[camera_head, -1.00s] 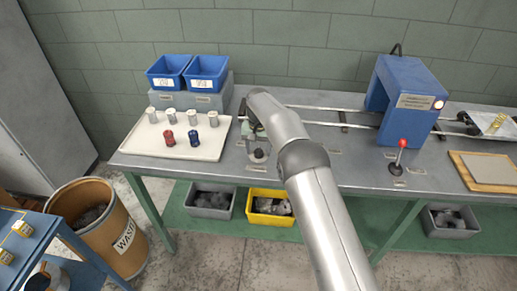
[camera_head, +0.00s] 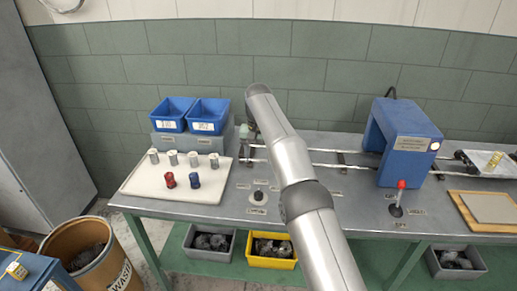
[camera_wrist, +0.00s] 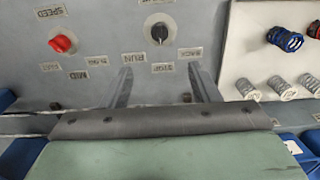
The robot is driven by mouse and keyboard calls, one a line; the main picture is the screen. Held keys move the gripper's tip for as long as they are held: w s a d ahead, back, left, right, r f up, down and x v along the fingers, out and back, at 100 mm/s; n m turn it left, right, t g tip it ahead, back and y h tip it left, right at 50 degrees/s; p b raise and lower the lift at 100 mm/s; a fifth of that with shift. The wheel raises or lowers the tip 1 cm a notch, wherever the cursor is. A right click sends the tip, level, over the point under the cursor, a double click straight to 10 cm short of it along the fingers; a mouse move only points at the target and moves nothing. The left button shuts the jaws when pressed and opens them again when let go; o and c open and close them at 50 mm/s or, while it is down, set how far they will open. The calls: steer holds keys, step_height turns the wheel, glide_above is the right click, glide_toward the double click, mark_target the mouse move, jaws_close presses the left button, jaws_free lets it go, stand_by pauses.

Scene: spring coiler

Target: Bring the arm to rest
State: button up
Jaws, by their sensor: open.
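My gripper (camera_wrist: 160,70) is open in the wrist view, with two grey fingers apart and nothing between them. It hangs above the bench, and a black knob (camera_wrist: 159,32) on a labelled plate lies beyond the fingertips, apart from them. A red knob (camera_wrist: 60,43) marked SPEED lies left of it. In the head view, my arm reaches up and left across the bench (camera_head: 330,208). My gripper (camera_head: 246,133) is mostly hidden behind the arm's end there. The black knob (camera_head: 259,195) stands clear in front of it.
A white tray (camera_head: 137,188) holds several pale springs, a red one and a blue one. Blue bins (camera_head: 207,126) stand behind it. Right of my arm are rails, a blue machine housing (camera_head: 409,145) and a red-topped lever (camera_head: 400,186). Bins sit below.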

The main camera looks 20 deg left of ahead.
steer(key=shift+r, duration=0.6)
steer(key=d+r, duration=0.7)
steer(key=d, duration=0.4)
steer(key=s+d+r+m, duration=0.1)
steer(key=s+d+r, duration=0.1)
steer(key=s+d, duration=0.3)
steer(key=s+d+r, duration=0.1)
steer(key=s+d, duration=0.2)
steer(key=d, duration=0.5)
steer(key=s+d+f, duration=0.3)
steer(key=s+d, duration=0.2)
steer(key=s, duration=0.5)
steer(key=s+d+f+m, duration=0.1)
steer(key=s+d+f, duration=0.2)
steer(key=s, duration=0.7)
steer(key=s+d+f, duration=0.3)
steer(key=s+d, duration=0.4)
steer(key=s, duration=0.3)
steer(key=shift+s+t, duration=0.25)
steer(key=shift+t, duration=0.05)
steer(key=shift+f, duration=0.1)
